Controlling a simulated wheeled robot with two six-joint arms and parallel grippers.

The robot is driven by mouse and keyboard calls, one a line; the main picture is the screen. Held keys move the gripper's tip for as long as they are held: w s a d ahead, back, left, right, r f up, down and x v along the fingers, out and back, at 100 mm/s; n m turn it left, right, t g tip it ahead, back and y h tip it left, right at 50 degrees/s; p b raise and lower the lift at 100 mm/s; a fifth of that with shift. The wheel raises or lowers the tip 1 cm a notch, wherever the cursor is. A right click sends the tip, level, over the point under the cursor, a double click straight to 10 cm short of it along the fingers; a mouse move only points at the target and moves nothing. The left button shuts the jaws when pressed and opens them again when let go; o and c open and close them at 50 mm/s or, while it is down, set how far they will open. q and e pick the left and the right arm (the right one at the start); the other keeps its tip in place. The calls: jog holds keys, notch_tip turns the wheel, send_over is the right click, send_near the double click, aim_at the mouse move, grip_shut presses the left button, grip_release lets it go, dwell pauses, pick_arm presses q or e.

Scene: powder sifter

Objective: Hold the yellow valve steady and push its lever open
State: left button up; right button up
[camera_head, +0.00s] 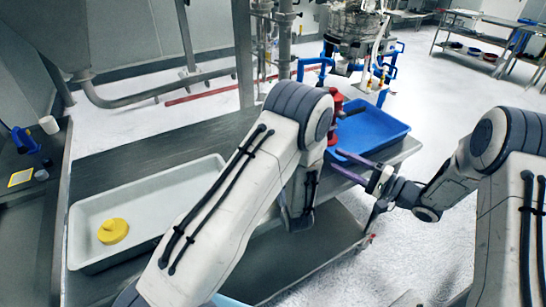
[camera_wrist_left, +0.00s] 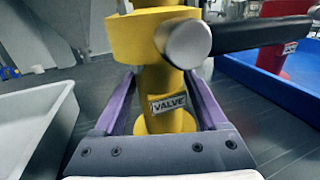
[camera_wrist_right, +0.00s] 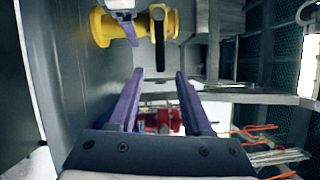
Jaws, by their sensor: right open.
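The yellow valve (camera_wrist_left: 165,95) stands upright in the left wrist view, with a "VALVE" label. Its dark lever (camera_wrist_left: 262,34) sticks out to the right from a grey hub. My left gripper (camera_wrist_left: 161,78) has its purple fingers on both sides of the valve's lower body, apparently closed on it. In the head view my left arm hides the valve. My right gripper (camera_head: 342,165) is open and empty. In the right wrist view the valve (camera_wrist_right: 104,28) is at the top, and the lever (camera_wrist_right: 159,45) points down towards the gap between the right fingertips (camera_wrist_right: 160,73).
A grey tray (camera_head: 75,240) with a round yellow part (camera_head: 113,231) lies on the left of the metal table. A blue tray (camera_head: 385,128) with a red valve (camera_head: 335,112) is at the table's right end. My left arm crosses the table's middle.

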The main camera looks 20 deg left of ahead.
pick_arm(q)
grip_shut()
pick_arm(e)
grip_shut()
jog(key=a+m+h, duration=0.1)
jog(key=m+h, duration=0.2)
jog(key=m, duration=0.3)
jog(key=s+a+r+m+h, duration=0.1)
jog(key=m+h, duration=0.2)
jog(key=m, duration=0.4)
jog(key=s+a+r+m+h, duration=0.1)
jog(key=m+h, duration=0.2)
jog(key=m, duration=0.4)
jog(key=shift+s+a+h, duration=0.1)
jog(key=shift+s+h, duration=0.1)
jog(key=shift+h, duration=0.1)
jog(key=shift+m, duration=0.3)
